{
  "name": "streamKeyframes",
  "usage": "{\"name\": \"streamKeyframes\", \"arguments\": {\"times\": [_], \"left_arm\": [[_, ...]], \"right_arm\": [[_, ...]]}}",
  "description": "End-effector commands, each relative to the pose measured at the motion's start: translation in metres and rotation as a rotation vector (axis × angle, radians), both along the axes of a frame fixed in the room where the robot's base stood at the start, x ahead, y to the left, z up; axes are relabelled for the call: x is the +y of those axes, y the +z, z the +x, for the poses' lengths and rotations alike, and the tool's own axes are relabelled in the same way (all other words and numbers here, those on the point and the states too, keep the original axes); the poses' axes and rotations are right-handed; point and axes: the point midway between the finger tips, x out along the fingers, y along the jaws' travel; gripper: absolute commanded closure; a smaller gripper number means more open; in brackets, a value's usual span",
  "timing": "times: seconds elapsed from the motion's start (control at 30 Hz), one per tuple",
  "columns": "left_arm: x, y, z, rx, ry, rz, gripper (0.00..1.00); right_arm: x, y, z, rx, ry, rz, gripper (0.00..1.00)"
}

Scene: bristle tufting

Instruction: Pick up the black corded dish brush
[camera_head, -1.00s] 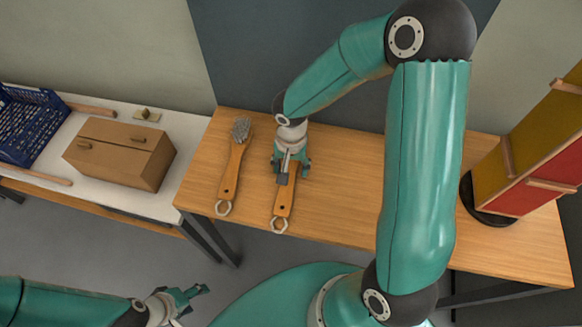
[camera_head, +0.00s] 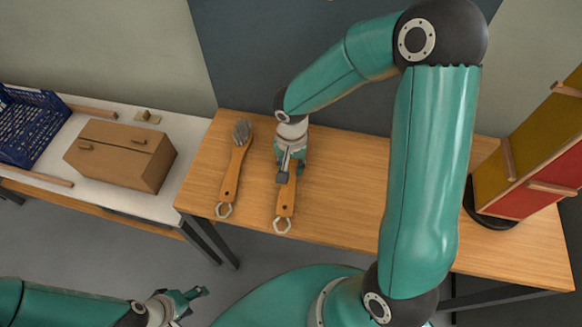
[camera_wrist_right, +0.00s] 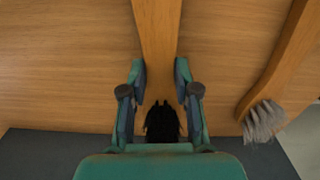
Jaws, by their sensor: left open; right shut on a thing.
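The black corded dish brush has a wooden handle (camera_head: 286,200) and a hexagonal cord loop at its near end. It lies on the wooden table; my right gripper (camera_head: 287,172) hides its head in the head view. In the right wrist view its black bristles (camera_wrist_right: 162,122) show between the fingers. My right gripper (camera_wrist_right: 160,78) is shut on the handle just beside the bristles, one finger on each side. My left gripper (camera_head: 195,298) is open and empty, low in front of the table and away from the brush.
A similar brush with grey bristles (camera_head: 241,131) lies to the left on the wooden table (camera_head: 345,180); it also shows in the wrist view (camera_wrist_right: 264,120). A cardboard box (camera_head: 120,155) and blue crate (camera_head: 30,128) stand on the white table. A red and yellow unit (camera_head: 530,165) stands at right.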

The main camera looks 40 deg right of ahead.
Motion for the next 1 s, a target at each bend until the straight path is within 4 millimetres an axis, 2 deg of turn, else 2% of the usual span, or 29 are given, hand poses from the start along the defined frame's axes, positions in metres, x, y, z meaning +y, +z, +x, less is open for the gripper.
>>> {"name": "streamKeyframes", "arguments": {"times": [0.17,0.6,0.8,1.0], "left_arm": [[0.000,0.001,0.000,0.000,0.000,0.000,0.40],[0.000,0.000,0.000,0.000,0.000,0.000,0.40],[0.000,0.000,0.000,0.000,0.000,0.000,0.40],[0.000,0.000,0.000,0.000,0.000,0.000,0.40]], "right_arm": [[0.000,0.030,0.002,-0.008,-0.001,-0.001,1.00],[0.000,0.136,0.001,-0.008,0.000,0.002,1.00],[0.000,0.168,0.001,-0.005,-0.001,0.002,1.00],[0.000,0.183,0.000,-0.001,-0.001,0.001,1.00]]}}
